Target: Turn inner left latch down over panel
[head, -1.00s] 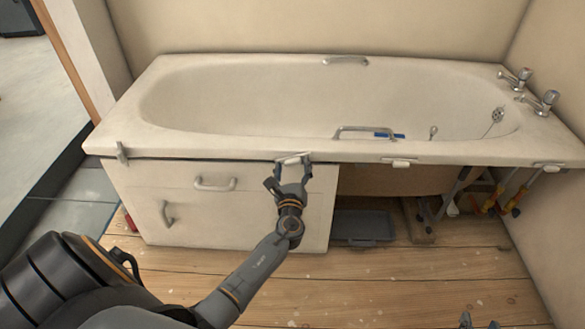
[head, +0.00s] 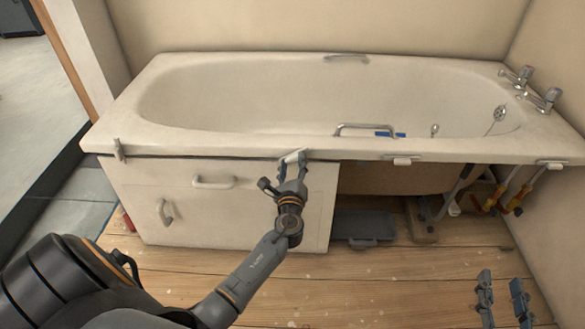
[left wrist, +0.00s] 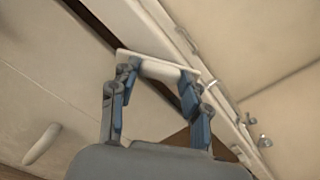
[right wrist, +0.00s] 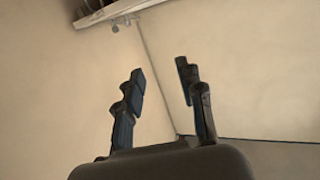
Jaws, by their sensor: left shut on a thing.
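The inner left latch (head: 291,157) is a small white bar under the bath's front rim, above the right part of the white panel (head: 255,222). My left gripper (head: 288,168) is shut on it, and the latch looks tilted, no longer level. The left wrist view shows the white latch (left wrist: 160,69) between the two blue-grey fingers, close to the dark gap between rim and panel. The fingers partly hide it in the head view. My right gripper (head: 503,300) is open and empty at the lower right, and its spread fingers show in the right wrist view (right wrist: 160,88).
The outer left latch (head: 119,150) points down over the panel. Two other latches (head: 402,160) (head: 552,165) lie level along the rim.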

